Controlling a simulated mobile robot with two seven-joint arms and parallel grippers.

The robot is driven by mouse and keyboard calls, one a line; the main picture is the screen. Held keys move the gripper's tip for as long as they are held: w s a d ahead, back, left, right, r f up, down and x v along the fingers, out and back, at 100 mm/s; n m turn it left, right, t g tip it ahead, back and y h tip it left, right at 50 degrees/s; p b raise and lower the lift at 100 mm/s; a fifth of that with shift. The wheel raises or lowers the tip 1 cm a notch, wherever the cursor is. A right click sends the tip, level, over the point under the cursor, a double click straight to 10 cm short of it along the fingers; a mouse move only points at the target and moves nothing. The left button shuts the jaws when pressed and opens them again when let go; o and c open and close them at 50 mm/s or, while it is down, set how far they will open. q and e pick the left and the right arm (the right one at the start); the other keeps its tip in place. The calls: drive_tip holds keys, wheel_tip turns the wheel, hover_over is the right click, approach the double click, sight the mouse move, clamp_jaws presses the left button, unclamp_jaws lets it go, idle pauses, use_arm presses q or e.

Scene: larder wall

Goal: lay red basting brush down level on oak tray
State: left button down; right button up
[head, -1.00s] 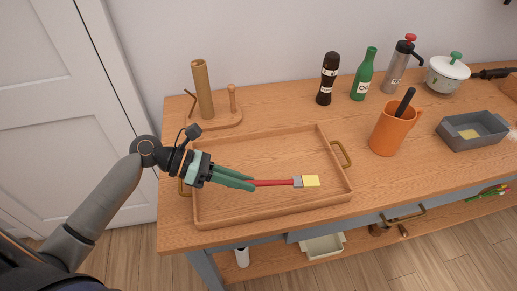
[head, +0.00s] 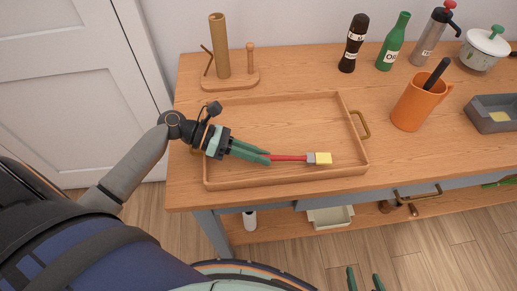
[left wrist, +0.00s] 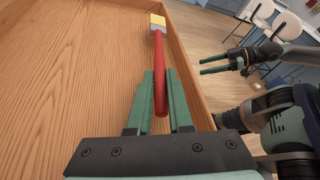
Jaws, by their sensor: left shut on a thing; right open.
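The red basting brush (head: 290,158) has a red handle, a grey ferrule and a pale yellow head. My left gripper (head: 268,157) is shut on its handle, and the brush points right in the head view. The left wrist view shows the green fingers (left wrist: 161,100) on both sides of the red handle (left wrist: 160,75). The brush is over the floor of the oak tray (head: 230,118), near its front wall; I cannot tell whether it touches the tray. My right gripper (head: 365,281) is open and empty at the bottom edge of the head view, and also shows in the left wrist view (left wrist: 215,66).
A wooden stand (head: 232,80) is behind the tray. A dark bottle (head: 352,45), a green bottle (head: 393,42), a steel flask (head: 433,35) and a white pot (head: 483,50) line the back. An orange mug (head: 415,104) and grey tin (head: 492,116) stand right of the tray.

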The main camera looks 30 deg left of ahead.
use_arm(q)
drive_tip(key=shift+f, duration=0.4)
drive_tip(key=c, duration=0.8)
unclamp_jaws()
drive_tip(key=shift+o, duration=0.2)
drive_tip(key=shift+r+p, duration=1.15)
drive_tip(key=shift+r, duration=3.4)
